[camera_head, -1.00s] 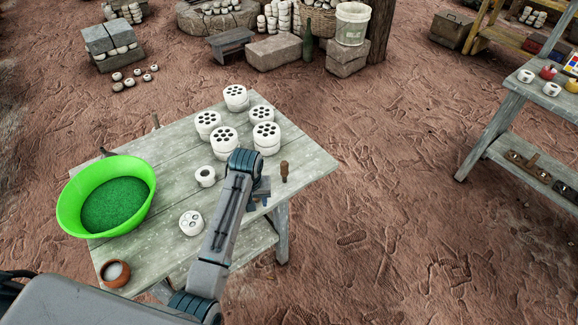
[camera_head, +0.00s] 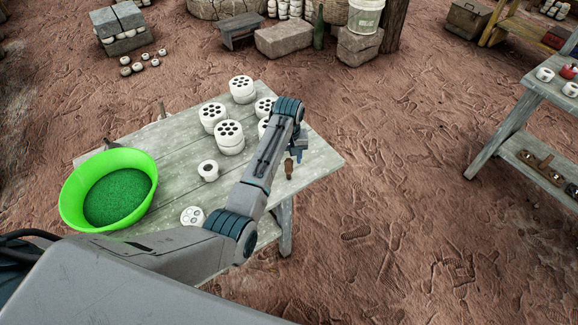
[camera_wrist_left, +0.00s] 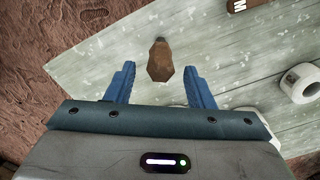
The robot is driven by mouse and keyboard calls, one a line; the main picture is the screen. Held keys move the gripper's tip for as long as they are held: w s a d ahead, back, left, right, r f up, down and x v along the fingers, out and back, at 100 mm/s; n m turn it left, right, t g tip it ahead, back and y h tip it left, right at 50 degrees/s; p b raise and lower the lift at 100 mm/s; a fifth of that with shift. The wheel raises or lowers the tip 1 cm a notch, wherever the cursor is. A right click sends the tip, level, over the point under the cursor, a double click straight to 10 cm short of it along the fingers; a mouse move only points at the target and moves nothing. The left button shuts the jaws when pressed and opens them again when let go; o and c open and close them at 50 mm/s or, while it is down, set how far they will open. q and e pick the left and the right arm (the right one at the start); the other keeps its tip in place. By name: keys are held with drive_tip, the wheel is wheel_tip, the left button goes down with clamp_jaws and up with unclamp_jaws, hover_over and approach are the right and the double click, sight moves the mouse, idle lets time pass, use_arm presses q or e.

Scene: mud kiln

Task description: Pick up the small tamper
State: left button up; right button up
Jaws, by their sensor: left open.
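The small tamper (camera_head: 289,168) is a short brown wooden piece standing near the right edge of the grey plank table (camera_head: 322,160). In the left wrist view the tamper (camera_wrist_left: 160,62) shows a faceted brown body with a darker narrow end. My left gripper (camera_head: 296,152) hangs over the table's right side, just by the tamper. Its two blue fingers (camera_wrist_left: 160,70) are open, one on either side of the tamper in the wrist view. I cannot tell whether they are level with it. My right gripper is not in view.
Several white holed cylinders (camera_head: 229,136) stand on the table, beside a white ring-shaped piece (camera_head: 208,170). A green basin (camera_head: 75,195) with green grains sits at the table's left. A shelf bench (camera_head: 530,100) stands apart at the right, with bare ground between.

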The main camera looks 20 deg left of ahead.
sight(289, 168)
use_arm(q)
drive_tip(key=f, duration=0.1)
drive_tip(key=f+p, duration=0.1)
drive_tip(key=f, duration=0.1)
drive_tip(key=shift+s+d+f, duration=0.1)
drive_tip(key=shift+s+f, duration=0.15)
drive_tip(key=shift+s, duration=0.15)
drive_tip(key=shift+f, duration=0.75)
clamp_jaws()
